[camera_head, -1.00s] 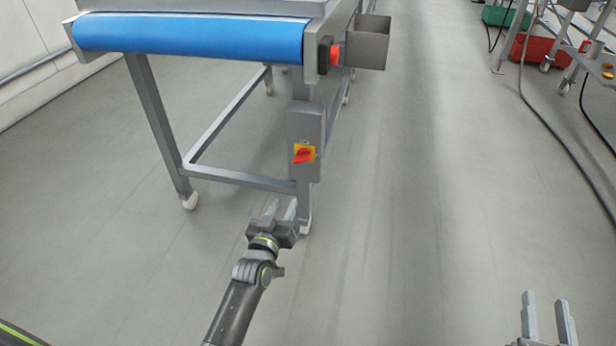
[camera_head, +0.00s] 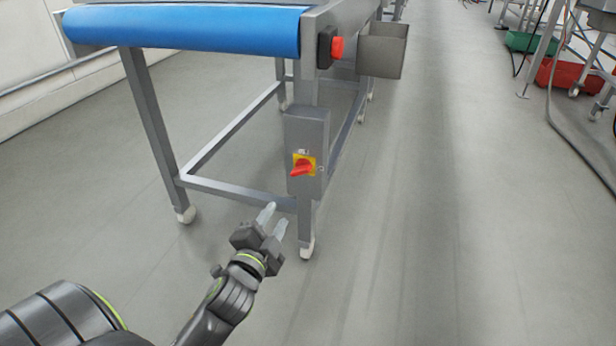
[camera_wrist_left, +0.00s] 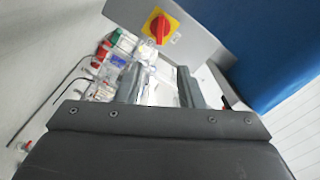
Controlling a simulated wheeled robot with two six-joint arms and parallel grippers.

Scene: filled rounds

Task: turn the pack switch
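The pack switch (camera_head: 302,167) is a red rotary knob on a yellow plate. It sits on a grey box (camera_head: 306,130) fixed to the near leg of the conveyor. The red knob also shows at the top of the left wrist view (camera_wrist_left: 160,28), tilted by the camera's angle. My left gripper (camera_head: 274,217) is below and left of the switch, apart from it. My right gripper is in neither view now.
The conveyor's blue belt (camera_head: 185,30) is above, with a red button (camera_head: 337,47) at its corner and a grey bin (camera_head: 382,50) beside it. Green (camera_head: 532,42) and red (camera_head: 565,75) crates stand at the far right. The floor on the right is mostly clear.

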